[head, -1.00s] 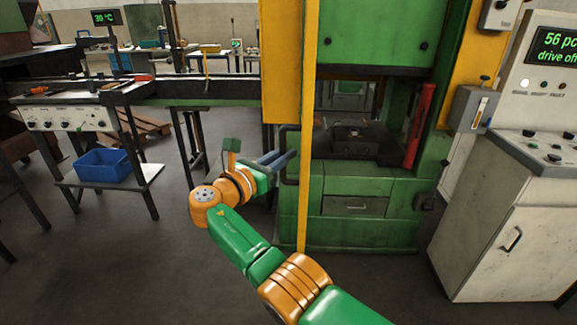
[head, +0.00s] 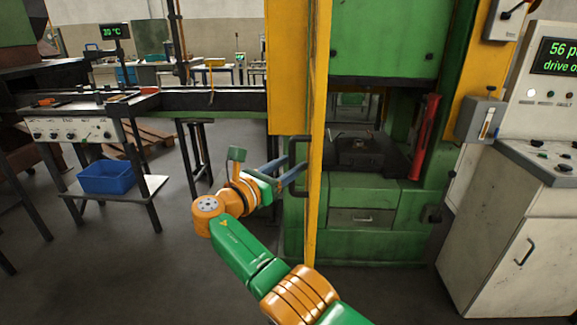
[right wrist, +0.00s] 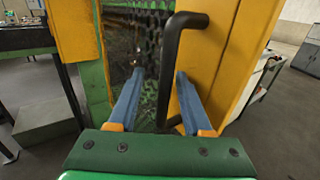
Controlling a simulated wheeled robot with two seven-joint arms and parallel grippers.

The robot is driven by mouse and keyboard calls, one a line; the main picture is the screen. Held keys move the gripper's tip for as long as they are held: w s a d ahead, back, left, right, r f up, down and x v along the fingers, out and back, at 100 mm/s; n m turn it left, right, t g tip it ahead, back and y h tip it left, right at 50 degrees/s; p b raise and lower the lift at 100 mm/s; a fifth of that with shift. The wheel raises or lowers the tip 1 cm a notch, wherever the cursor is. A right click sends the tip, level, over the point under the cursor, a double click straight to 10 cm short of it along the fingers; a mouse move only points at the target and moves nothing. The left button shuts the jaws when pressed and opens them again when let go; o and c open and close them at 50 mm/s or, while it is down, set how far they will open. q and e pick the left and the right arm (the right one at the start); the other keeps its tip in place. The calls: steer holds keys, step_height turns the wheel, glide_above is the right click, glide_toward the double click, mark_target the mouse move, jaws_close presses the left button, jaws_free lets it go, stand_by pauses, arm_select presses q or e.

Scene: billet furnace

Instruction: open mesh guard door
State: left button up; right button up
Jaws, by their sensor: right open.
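The mesh guard door shows almost edge-on in the head view as a tall yellow frame (head: 318,130) at the left front of the green press. In the right wrist view its dark mesh (right wrist: 150,35) and wide yellow frame (right wrist: 208,50) fill the upper middle. A black bar handle (right wrist: 167,75) stands out from it, upright. My right gripper (head: 294,164) is open at the handle. In the right wrist view its two blue fingers (right wrist: 160,82) lie on either side of the bar, with gaps showing. My left gripper is out of view.
The green press (head: 375,215) stands behind the door, with a red bar (head: 425,137) at its right. A control cabinet (head: 500,235) stands at the right. A roller table (head: 215,101) and a blue bin (head: 106,177) are at the left. The floor at front left is clear.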

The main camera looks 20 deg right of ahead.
steer(key=shift+a, duration=0.1)
steer(key=b+v, duration=0.1)
steer(key=v, duration=0.6)
